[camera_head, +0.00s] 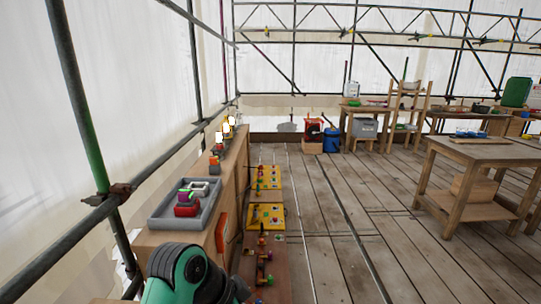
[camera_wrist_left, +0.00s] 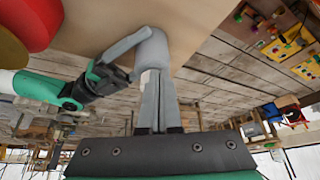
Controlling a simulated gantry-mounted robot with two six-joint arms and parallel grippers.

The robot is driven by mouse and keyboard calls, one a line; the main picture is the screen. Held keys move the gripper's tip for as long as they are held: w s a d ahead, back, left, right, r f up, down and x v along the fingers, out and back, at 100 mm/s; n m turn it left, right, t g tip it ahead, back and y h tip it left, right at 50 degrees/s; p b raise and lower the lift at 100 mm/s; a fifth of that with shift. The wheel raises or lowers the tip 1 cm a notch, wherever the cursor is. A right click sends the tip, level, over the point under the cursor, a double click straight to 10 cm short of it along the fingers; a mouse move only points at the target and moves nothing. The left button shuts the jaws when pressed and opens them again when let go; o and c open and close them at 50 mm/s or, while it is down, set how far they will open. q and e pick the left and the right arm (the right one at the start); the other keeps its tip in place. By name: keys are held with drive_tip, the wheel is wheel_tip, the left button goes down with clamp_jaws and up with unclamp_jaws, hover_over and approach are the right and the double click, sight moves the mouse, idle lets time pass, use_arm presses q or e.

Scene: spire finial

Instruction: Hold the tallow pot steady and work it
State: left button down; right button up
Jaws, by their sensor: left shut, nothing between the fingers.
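In the left wrist view, a grey rounded piece (camera_wrist_left: 150,48) with a bar-like arm reaching left lies against a tan surface; it may be the tallow pot, but I cannot tell for sure. My left gripper (camera_wrist_left: 156,78) is shut and empty, its fingertips right at this grey piece; touching or just apart is unclear. My right gripper (camera_wrist_left: 108,78), dark on a green and white arm, is at the outer end of the grey bar. Its jaws are too small and overlapped to read. Neither gripper's fingers show in the head view.
A red round object (camera_wrist_left: 32,22) is at the wrist view's upper left. A wooden table (camera_head: 470,150) is at right; the middle floor is clear.

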use_arm(q)
drive_tip(key=shift+d, duration=0.35)
drive_tip(key=shift+s+d, duration=0.1)
drive_tip(key=shift+s, duration=0.15)
idle(0.3)
drive_tip(key=shift+s+d, duration=0.15)
drive_tip(key=shift+s, duration=0.2)
drive_tip(key=shift+s+d, duration=0.2)
drive_tip(key=shift+s, duration=0.05)
drive_tip(key=shift+d, duration=0.15)
use_arm(e)
drive_tip(key=shift+a, duration=0.1)
use_arm(q)
drive_tip(key=shift+s, duration=0.15)
drive_tip(key=shift+s+a, duration=0.2)
drive_tip(key=shift+a, duration=0.15)
